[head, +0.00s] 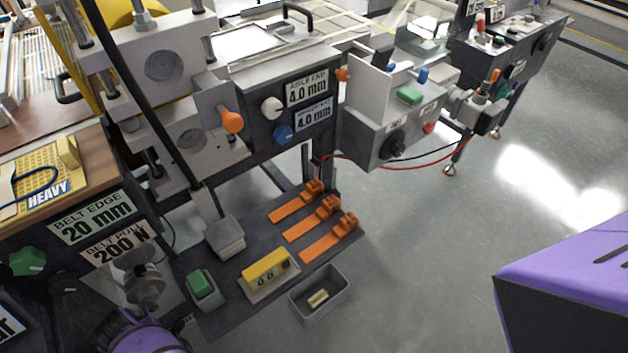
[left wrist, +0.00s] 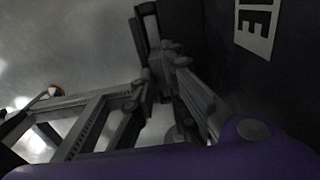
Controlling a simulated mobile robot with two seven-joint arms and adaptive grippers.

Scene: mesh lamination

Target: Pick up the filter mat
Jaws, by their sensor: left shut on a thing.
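I cannot pick out the filter mat with certainty. A yellow perforated pad (head: 42,172) with a blue cord-like loop and a "HEAVY" label lies on a wooden-topped bench at the left of the head view. My left arm comes in at the bottom left of the head view, in front of the bench's dark face. My left gripper shows in the left wrist view (left wrist: 178,75) as dark, dim fingers beside a dark panel. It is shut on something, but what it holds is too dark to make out. My right gripper is not in view.
A low dark shelf (head: 230,292) carries orange clamps (head: 326,218), a yellow block (head: 268,271), a green button box (head: 201,286) and a grey block (head: 225,237). A grey bin (head: 319,292) stands beside it. Press machinery (head: 190,65) rises behind.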

